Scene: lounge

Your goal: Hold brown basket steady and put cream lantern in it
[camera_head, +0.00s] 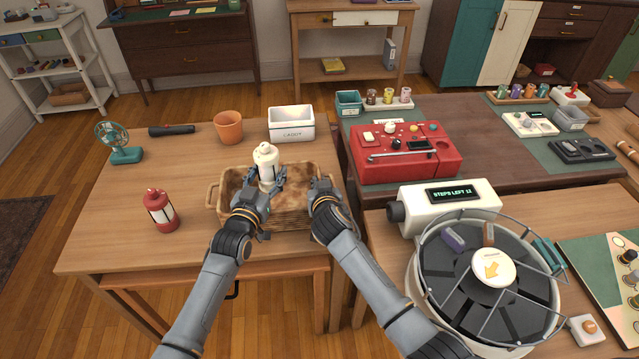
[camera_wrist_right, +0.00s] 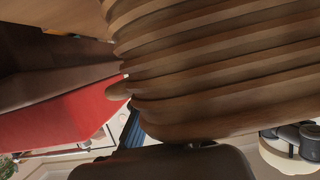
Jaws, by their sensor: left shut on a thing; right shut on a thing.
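The brown basket (camera_head: 290,222) is a woven rectangular basket near the front right of the left table. The cream lantern (camera_head: 266,158) is upright, its top showing above the basket's left half. My left gripper (camera_head: 265,184) is shut on the lantern. Whether the lantern's base touches the basket floor is hidden by the gripper. My right gripper (camera_head: 325,186) is shut on the basket's right end. In the right wrist view the basket's ribbed brown wall (camera_wrist_right: 220,70) fills much of the picture, close to the camera.
A red machine (camera_head: 405,157) and a carousel (camera_head: 485,285) stand right. The table's left front is clear.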

